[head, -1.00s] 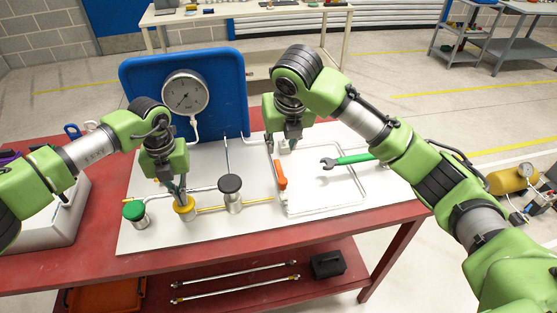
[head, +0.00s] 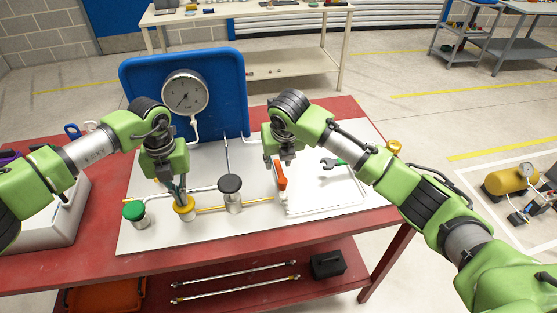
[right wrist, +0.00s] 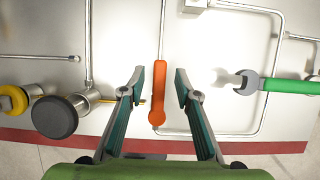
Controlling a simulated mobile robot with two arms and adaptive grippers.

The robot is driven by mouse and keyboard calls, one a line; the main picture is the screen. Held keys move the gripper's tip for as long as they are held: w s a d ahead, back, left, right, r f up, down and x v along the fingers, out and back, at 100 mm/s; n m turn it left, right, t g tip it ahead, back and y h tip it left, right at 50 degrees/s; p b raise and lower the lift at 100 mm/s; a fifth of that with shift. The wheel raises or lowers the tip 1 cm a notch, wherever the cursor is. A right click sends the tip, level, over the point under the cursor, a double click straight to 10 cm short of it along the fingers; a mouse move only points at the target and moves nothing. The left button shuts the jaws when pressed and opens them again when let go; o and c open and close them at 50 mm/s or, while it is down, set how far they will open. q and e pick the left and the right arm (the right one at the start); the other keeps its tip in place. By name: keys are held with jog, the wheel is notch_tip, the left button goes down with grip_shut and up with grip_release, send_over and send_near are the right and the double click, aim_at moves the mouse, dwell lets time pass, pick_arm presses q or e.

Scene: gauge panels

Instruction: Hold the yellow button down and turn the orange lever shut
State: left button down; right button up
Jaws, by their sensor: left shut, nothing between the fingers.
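The yellow button (head: 184,204) stands on the white panel between the green and black buttons. My left gripper (head: 182,193) is shut with its fingertips on top of the yellow button; the picture does not show how far it is pressed. The orange lever (head: 280,175) is on a thin pipe to the right of the black button. In the right wrist view the lever (right wrist: 157,97) points along the pipe, between the fingers of my right gripper (right wrist: 158,78). That gripper is open, one finger on each side, with gaps to the lever. The yellow button (right wrist: 13,99) also shows at that view's left edge.
A green button (head: 134,210) and a black button (head: 230,185) flank the yellow one. A gauge (head: 185,92) is mounted on the blue board (head: 226,95) behind. A green-handled wrench (right wrist: 287,85) lies right of the lever, near bent pipework.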

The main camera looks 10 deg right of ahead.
grip_shut()
jog(key=shift+d, duration=0.1)
jog(key=s+d+m+g+h, duration=0.4)
jog(key=s+d+m, duration=0.1)
jog(key=m, duration=1.3)
jog(key=shift+s+d+g, duration=0.15)
jog(key=shift+s+g, duration=0.05)
jog(key=shift+g, duration=0.1)
dwell(0.4)
